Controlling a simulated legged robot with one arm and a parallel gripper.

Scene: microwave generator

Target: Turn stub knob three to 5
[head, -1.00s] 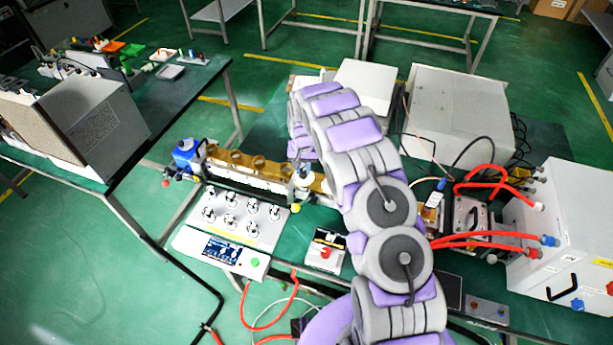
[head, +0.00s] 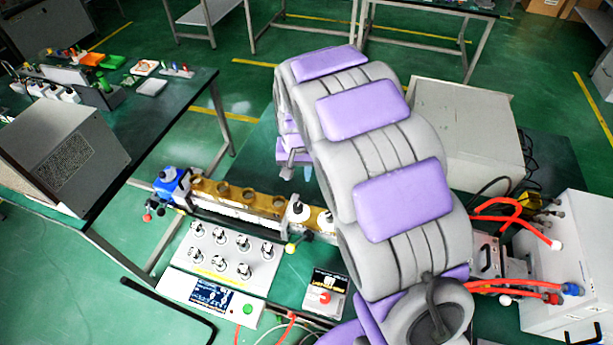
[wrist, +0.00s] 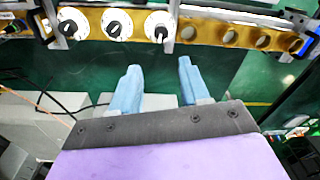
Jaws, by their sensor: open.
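Three white round dials with dark pointer knobs sit in a row on the gold bar in the wrist view: a left dial (wrist: 72,22), a middle dial (wrist: 117,24) and a right dial (wrist: 159,25). Their scale numbers are too small to read, and I see no label telling which is number three. My gripper (wrist: 159,65) is open and empty, its blue fingers apart from the bar and pointing toward it near the right dial. In the head view, white dials (head: 299,210) show on the gold bar (head: 235,195), partly hidden by my arm.
A white panel (head: 192,255) with several small knobs stands in front of the bar. A small box with a red button (head: 324,297) is beside it. Grey boxes and red hoses (head: 510,285) crowd the right.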

